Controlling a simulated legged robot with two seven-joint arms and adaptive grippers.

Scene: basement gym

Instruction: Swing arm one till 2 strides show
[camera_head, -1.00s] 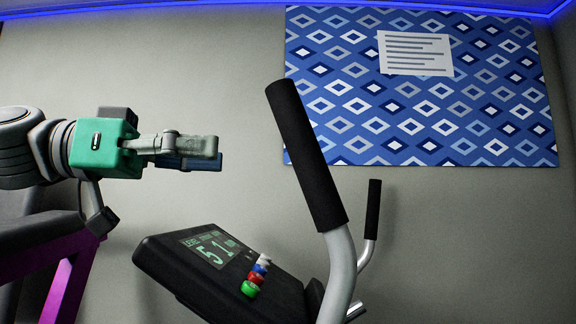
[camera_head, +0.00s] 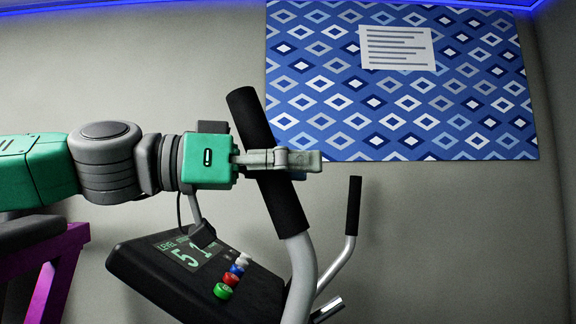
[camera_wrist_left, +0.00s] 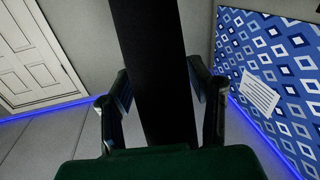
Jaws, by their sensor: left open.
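The near swing arm of the exercise machine has a black foam grip (camera_head: 283,208) on a bent silver tube, leaning up and to the left. My left gripper (camera_head: 308,164) is open across the upper part of this grip. In the left wrist view the black grip (camera_wrist_left: 150,60) stands between the two spread fingers, with a gap visible on either side. The far swing arm (camera_head: 353,207) stands free to the right. The console display (camera_head: 190,253) shows LEVEL with a large 5 and a 1 beside it; its other text is too small or hidden. My right gripper is out of view.
Below the display, the black console (camera_head: 150,285) carries green, red, blue and white buttons (camera_head: 231,275). A blue patterned panel (camera_head: 470,110) with a white sheet (camera_head: 397,47) is on the wall. A purple frame (camera_head: 58,265) is at left. A white door (camera_wrist_left: 35,50) shows in the wrist view.

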